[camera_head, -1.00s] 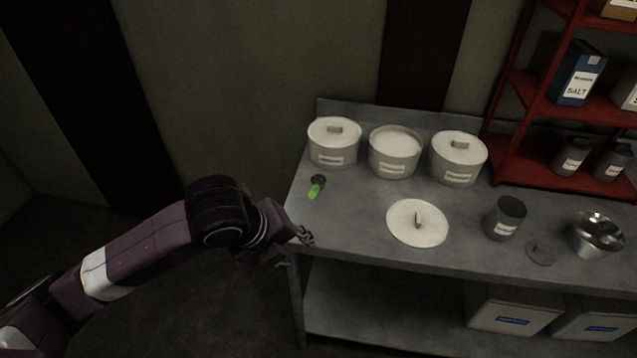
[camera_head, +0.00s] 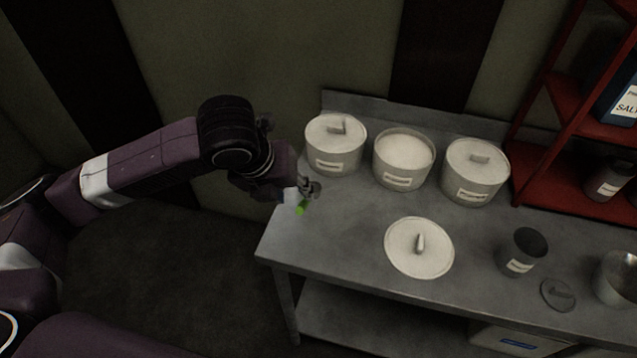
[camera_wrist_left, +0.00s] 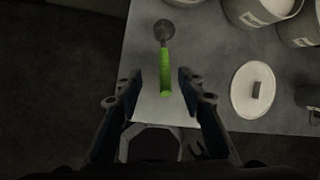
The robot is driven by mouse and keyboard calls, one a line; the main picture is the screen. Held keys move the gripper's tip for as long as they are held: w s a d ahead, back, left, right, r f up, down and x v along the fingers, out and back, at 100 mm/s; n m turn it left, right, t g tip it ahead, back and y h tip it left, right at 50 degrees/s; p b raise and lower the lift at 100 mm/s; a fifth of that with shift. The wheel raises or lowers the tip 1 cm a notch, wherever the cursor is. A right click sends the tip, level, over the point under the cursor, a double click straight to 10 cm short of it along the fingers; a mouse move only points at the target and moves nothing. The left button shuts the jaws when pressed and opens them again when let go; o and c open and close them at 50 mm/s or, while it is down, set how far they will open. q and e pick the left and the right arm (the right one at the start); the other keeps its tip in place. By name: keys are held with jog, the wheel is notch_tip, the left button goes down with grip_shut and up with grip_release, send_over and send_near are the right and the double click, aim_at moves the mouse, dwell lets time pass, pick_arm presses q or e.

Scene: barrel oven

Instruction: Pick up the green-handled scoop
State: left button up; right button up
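The green-handled scoop (camera_wrist_left: 165,62) lies on the grey table in the left wrist view, its dark round bowl at the far end and its bright green handle pointing toward me. My left gripper (camera_wrist_left: 160,82) is open, with one finger on each side of the handle's near end and a gap to both. In the head view the left gripper (camera_head: 310,190) is over the table's left end. It hides most of the scoop there; only a bit of the green handle (camera_head: 301,210) shows below the fingers. My right gripper is not in view.
Three pale labelled pots stand along the back of the table (camera_head: 340,250); the nearest (camera_head: 335,150) is just right of my gripper. A round lid (camera_head: 419,250), a dark cup (camera_head: 522,252) and a metal bowl (camera_head: 618,275) sit further right. A red shelf (camera_head: 560,150) stands behind.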

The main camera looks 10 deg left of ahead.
aim_at(302, 201)
pick_arm(q)
jog(key=x, duration=0.3)
jog(key=shift+d+f, duration=0.2)
jog(key=shift+f, duration=0.05)
jog(key=x, duration=0.3)
jog(key=shift+w+d+f+p, duration=0.2)
jog(key=shift+d+f+p, duration=0.05)
jog(key=shift+p, duration=0.05)
jog(key=shift+w+f, duration=0.1)
jog(key=shift+f, duration=0.1)
grip_shut()
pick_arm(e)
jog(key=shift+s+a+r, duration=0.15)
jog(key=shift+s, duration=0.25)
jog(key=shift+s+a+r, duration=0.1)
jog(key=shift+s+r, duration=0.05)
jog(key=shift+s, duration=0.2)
